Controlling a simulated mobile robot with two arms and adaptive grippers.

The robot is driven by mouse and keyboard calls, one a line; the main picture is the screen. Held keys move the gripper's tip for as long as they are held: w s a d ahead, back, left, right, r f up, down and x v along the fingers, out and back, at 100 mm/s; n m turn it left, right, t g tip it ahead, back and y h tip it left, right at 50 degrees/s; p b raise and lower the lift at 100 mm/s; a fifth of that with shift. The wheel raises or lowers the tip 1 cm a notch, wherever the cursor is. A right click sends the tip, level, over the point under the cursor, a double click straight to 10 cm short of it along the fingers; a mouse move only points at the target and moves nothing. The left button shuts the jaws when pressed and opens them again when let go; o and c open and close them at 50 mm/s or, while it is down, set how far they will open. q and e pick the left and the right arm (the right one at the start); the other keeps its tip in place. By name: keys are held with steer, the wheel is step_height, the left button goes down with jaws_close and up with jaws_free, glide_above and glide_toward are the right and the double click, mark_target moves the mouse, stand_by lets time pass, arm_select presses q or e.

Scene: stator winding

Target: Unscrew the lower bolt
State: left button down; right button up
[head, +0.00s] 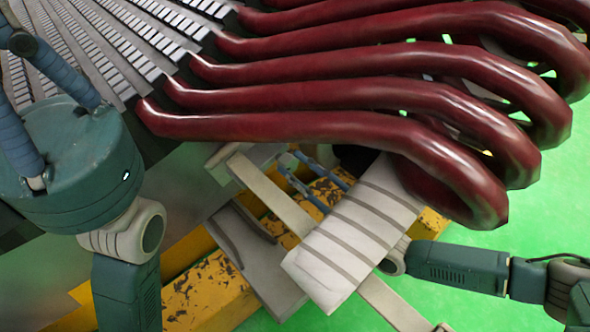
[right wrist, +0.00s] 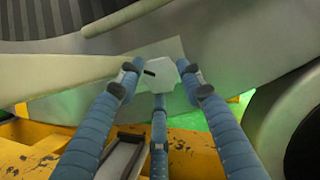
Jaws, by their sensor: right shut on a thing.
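The bolt (right wrist: 156,73) is a pale, faceted head with a dark mark, in the middle of the right wrist view, against a light grey plate (right wrist: 172,48). My right gripper (right wrist: 159,82) has its three blue fingers closed in around the bolt, from left, right and below. In the head view the right gripper (head: 290,166) is partly seen beneath the coils, and I cannot make out the bolt there. My left gripper (head: 68,165) is at the left edge, away from the bolt; its fingers point up-left and its fingertips are not clearly seen.
Thick dark red coils (head: 330,96) loop out from the slotted stator (head: 125,45) above the right gripper. A pale banded block (head: 350,240) and metal bars partly cover the gripper in the head view. A worn yellow beam (head: 215,292) lies below.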

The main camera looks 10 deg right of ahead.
steer(key=shift+w+d+r+n+g+p, duration=0.1)
steer(key=shift+r+n+g+p, duration=0.2)
steer(key=shift+n, duration=0.5)
steer(key=shift+r+n+g+p, duration=0.15)
steer(key=shift+r+n+g, duration=0.15)
steer(key=shift+n, duration=0.5)
steer(key=shift+y, duration=0.3)
steer(key=o, duration=1.1)
steer(key=shift+f, duration=0.2)
steer(key=shift+f, duration=0.1)
steer(key=v, duration=1.2)
